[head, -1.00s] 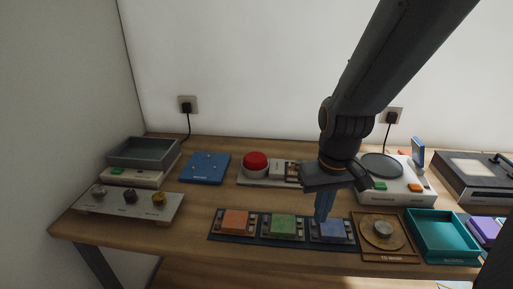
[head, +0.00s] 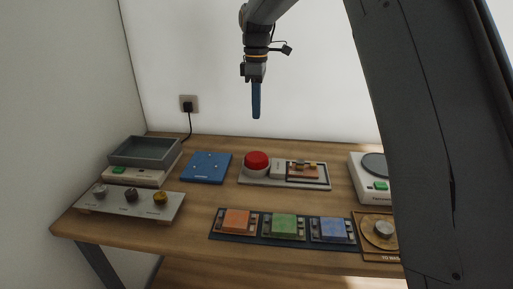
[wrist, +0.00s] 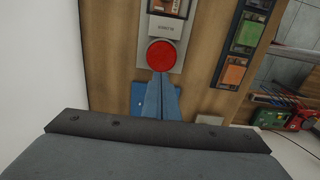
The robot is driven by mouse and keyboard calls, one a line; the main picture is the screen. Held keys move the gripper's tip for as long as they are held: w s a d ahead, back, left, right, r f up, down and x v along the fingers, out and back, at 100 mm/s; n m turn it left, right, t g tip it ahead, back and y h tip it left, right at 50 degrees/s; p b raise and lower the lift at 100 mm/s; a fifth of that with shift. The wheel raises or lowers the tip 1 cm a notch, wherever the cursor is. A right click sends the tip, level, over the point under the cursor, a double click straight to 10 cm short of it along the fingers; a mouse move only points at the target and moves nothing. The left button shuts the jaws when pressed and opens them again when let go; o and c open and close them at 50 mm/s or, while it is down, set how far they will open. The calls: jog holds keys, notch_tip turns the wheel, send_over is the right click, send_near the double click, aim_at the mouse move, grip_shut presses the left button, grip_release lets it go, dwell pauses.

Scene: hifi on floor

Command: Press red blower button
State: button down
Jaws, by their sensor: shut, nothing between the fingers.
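The red blower button (head: 257,161) is a round domed button on a light grey base (head: 260,180) near the back middle of the table. It also shows in the wrist view (wrist: 161,55), just beyond my fingertips. My gripper (head: 256,115) has blue fingers that are shut and empty. It points down and hangs well above the table, in line with the button in the head view. In the wrist view the closed fingertips (wrist: 161,76) overlap the near edge of the button in the picture, but the head view shows a clear gap.
A blue plate (head: 206,167) lies left of the button. Orange, green and blue buttons (head: 284,226) sit in front. A grey tray device (head: 143,153) and a panel with knobs (head: 131,202) stand at the left.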

aim_at(257, 156)
jog(key=shift+f, duration=0.1)
notch_tip(257, 156, down, 14)
jog(key=p, duration=0.4)
jog(key=shift+p, duration=0.3)
jog(key=shift+s+f+b, duration=0.1)
jog(key=shift+f+b, duration=0.5)
jog(key=shift+f, duration=0.4)
notch_tip(257, 156, up, 14)
jog(key=b, duration=0.1)
jog(key=shift+r, duration=0.25)
